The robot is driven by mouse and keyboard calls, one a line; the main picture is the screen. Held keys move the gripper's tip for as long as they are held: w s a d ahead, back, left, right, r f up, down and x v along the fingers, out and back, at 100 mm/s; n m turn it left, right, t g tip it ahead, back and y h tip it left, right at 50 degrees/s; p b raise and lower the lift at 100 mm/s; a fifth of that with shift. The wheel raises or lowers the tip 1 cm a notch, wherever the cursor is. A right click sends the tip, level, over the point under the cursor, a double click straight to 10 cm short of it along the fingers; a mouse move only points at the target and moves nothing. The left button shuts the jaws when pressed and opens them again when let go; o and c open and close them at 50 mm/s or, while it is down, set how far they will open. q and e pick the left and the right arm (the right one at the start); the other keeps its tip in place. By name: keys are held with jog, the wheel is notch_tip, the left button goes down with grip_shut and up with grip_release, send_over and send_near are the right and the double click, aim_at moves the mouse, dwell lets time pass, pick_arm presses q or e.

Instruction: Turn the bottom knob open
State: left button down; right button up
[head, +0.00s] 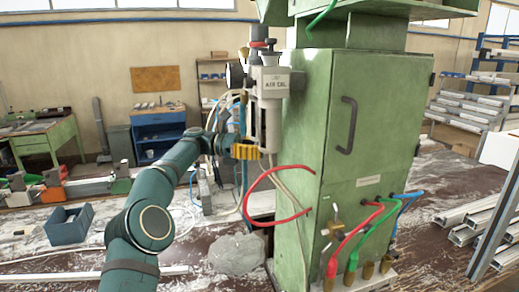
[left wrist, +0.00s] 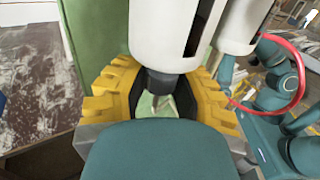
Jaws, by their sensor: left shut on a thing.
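The air unit (head: 272,85) is mounted on the left side of the green cabinet, with pale bowls hanging below it. In the left wrist view, a slotted white bowl (left wrist: 165,35) ends in a dark bottom knob (left wrist: 162,82). My left gripper (head: 246,151) has yellow fingers and is at the bottom of the bowls. In the left wrist view, the fingers of my left gripper (left wrist: 160,98) are on both sides of the knob, shut on it. The knob is hidden in the head view. My right gripper is not in view.
The green cabinet (head: 390,110) stands close on the right. A red hose (head: 262,180) loops out beside the gripper, with thin cables nearby. A grey rock-like lump (head: 236,255) lies below. A blue bin (head: 68,225) is on the left.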

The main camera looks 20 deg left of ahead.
pick_arm(q)
jog(key=c, duration=0.7)
grip_release()
jog(key=shift+n+t, duration=0.3)
jog(key=shift+t, duration=0.2)
